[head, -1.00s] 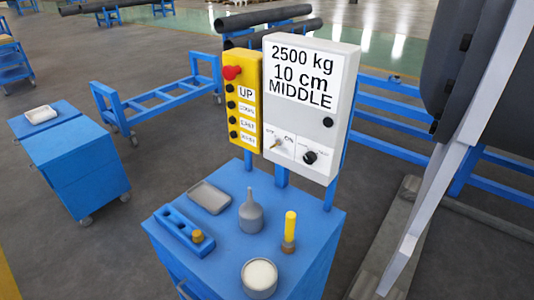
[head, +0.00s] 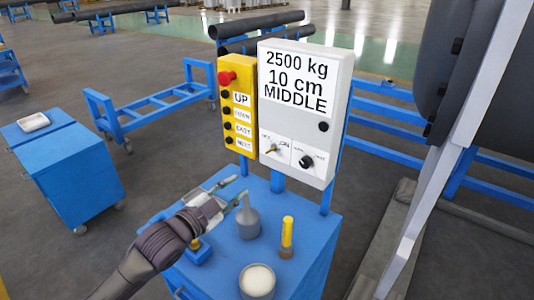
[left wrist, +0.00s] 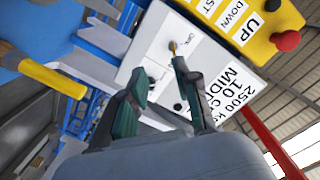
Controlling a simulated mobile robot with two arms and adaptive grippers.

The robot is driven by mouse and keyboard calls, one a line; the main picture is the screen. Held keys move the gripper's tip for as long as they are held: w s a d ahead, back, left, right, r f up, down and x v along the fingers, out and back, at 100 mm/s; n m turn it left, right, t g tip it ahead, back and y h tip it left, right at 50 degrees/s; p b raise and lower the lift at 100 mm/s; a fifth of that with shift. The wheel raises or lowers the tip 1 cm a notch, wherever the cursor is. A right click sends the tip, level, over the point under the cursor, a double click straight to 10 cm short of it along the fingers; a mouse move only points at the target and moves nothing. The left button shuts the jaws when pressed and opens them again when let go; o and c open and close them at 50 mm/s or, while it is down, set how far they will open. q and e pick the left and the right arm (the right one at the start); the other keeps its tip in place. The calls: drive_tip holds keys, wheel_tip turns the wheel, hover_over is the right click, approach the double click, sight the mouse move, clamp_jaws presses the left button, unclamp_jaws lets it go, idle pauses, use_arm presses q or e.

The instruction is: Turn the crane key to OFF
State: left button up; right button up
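The crane key (head: 272,149) is a small brass key in a switch with OFF and ON labels, low on the white control box (head: 306,108). It is too small to tell which label it points to. The key also shows in the left wrist view (left wrist: 172,48), close to the tip of one finger. My left gripper (head: 240,187) has come in from the left, over the blue cart and below the box. Its two fingers are apart and nothing is between them; the left wrist view shows them open too (left wrist: 158,72). My right gripper is not in view.
A yellow pendant (head: 238,108) with a red button hangs left of the box. The blue cart (head: 315,232) carries a grey funnel (head: 248,222), a yellow-handled tool (head: 287,235) and a round white-filled cup (head: 257,281). A large dark shell (head: 475,70) stands at right.

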sight(271, 150)
use_arm(q)
drive_tip(key=w+d+r+m+h+p, duration=0.1)
drive_tip(key=w+d+r+p, duration=0.1)
drive_tip(key=w+d, duration=0.6)
drive_tip(key=w+p, duration=0.1)
drive_tip(key=w, duration=0.3)
drive_tip(key=shift+c, duration=0.3)
clamp_jaws()
